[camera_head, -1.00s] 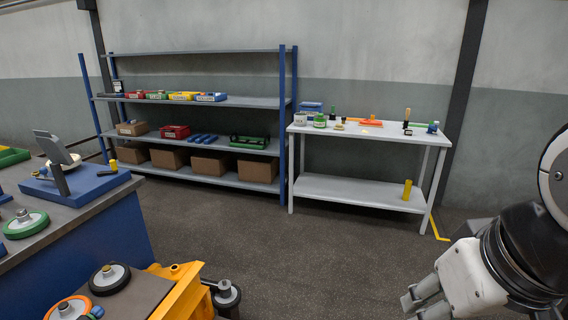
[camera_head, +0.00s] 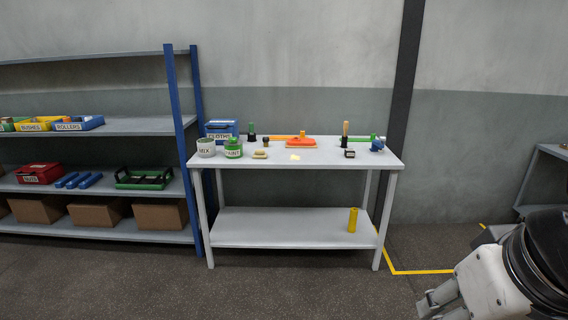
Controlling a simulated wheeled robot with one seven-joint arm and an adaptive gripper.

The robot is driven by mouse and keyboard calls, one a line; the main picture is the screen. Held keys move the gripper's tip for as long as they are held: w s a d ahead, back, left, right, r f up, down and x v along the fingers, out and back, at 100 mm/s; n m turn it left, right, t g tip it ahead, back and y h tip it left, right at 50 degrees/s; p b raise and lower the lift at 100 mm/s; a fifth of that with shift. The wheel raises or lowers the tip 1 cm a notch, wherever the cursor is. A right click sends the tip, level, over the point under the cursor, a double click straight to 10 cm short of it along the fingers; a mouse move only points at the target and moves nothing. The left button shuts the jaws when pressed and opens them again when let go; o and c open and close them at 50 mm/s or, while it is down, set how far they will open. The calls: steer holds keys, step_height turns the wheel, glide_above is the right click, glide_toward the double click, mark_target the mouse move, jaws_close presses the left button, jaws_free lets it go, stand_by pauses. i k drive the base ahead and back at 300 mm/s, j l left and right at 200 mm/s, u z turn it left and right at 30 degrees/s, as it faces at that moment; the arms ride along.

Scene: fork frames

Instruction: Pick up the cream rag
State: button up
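A small pale yellow, cloth-like patch (camera_head: 295,157) lies flat near the front of the white table's top; it may be the cream rag, but it is too small to be sure. My gripper (camera_head: 432,306) is at the lower right, partly cut off by the bottom edge. Its grey fingers look apart, with nothing seen between them. It is well short of the table in the picture.
The white table (camera_head: 285,228) holds two tins (camera_head: 206,148), an orange tool (camera_head: 301,142), a blue item (camera_head: 377,145) and a blue cloths bin (camera_head: 222,127). A yellow cylinder (camera_head: 352,220) stands below. Blue-posted shelving (camera_head: 183,150) is left. Floor in front is clear.

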mark_target(258, 154)
steer(key=i+u, duration=0.15)
steer(key=i, duration=0.4)
steer(key=i+l+u, duration=0.2)
steer(key=i, duration=0.4)
steer(key=i+l+u, duration=0.15)
steer(key=i, duration=0.4)
steer(key=i+l, duration=0.25)
steer(key=i, duration=0.25)
steer(key=i+l+u, duration=0.1)
steer(key=i+l, duration=0.2)
steer(key=i, duration=0.25)
steer(key=i+l, duration=0.3)
steer(key=i, duration=0.2)
steer(key=i+l+u, duration=0.1)
steer(key=i+l, duration=0.25)
steer(key=i, duration=0.15)
